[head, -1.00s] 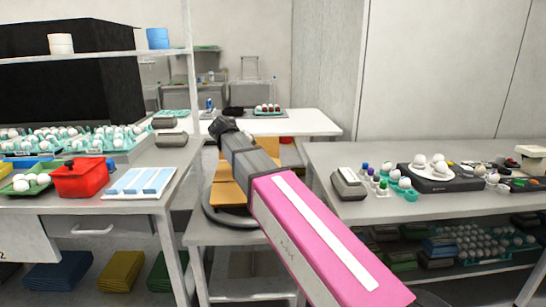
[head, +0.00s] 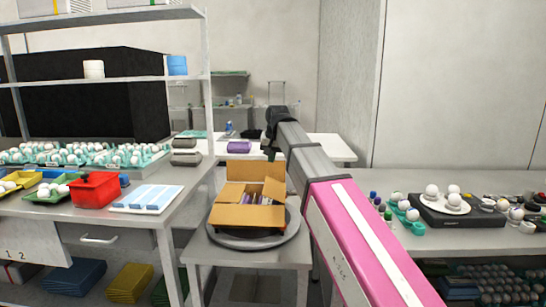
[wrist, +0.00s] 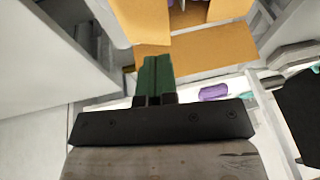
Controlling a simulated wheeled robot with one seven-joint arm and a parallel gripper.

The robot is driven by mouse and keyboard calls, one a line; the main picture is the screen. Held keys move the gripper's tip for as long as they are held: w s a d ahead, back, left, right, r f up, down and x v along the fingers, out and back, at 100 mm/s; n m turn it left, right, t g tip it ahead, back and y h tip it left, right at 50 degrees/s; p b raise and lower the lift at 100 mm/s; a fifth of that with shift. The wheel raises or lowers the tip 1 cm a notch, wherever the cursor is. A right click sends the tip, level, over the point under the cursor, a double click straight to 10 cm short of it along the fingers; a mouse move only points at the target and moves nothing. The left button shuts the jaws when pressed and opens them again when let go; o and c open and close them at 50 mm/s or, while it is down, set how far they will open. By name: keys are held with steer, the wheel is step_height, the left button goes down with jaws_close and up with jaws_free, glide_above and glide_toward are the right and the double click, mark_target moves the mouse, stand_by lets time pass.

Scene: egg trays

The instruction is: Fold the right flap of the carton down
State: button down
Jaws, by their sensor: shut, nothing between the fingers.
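The open cardboard carton (head: 247,214) sits on the round turntable (head: 222,238), with purple and pale items partly visible inside. Its back flap (head: 243,171) stands up, its right flap (head: 274,190) stands up at the right side, and its front panel or flap faces me. My gripper (head: 270,153) is above and behind the carton, near its right side, apart from it. In the wrist view, the green fingers (wrist: 155,72) are together and empty. Carton cardboard (wrist: 215,50) shows beyond them; I cannot tell which flap it is.
The left bench holds a red box (head: 95,190), egg trays and a white-blue tray (head: 147,199). The right bench holds a dark device (head: 450,212) with white eggs and small bottles. A white table (head: 325,146) stands behind, with a purple carton (head: 239,146).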

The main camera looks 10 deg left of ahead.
mark_target(265, 184)
steer(key=x, duration=0.9)
steer(key=shift+s+a+f, duration=0.1)
steer(key=shift+s+a, duration=0.3)
steer(key=shift+a+f, duration=0.25)
steer(key=shift+f, duration=0.3)
steer(key=f+h, duration=0.1)
steer(key=a+f+h, duration=0.1)
steer(key=shift+a+f+h, duration=0.1)
steer(key=shift+a+h, duration=0.2)
steer(key=shift+a+f+n+h, duration=0.2)
steer(key=shift+f+n+h, duration=0.1)
steer(key=shift+f+h, duration=0.25)
steer(key=shift+s+f, duration=0.1)
steer(key=shift+f, duration=0.3)
steer(key=shift+a+r, duration=0.1)
steer(key=shift+r, duration=0.1)
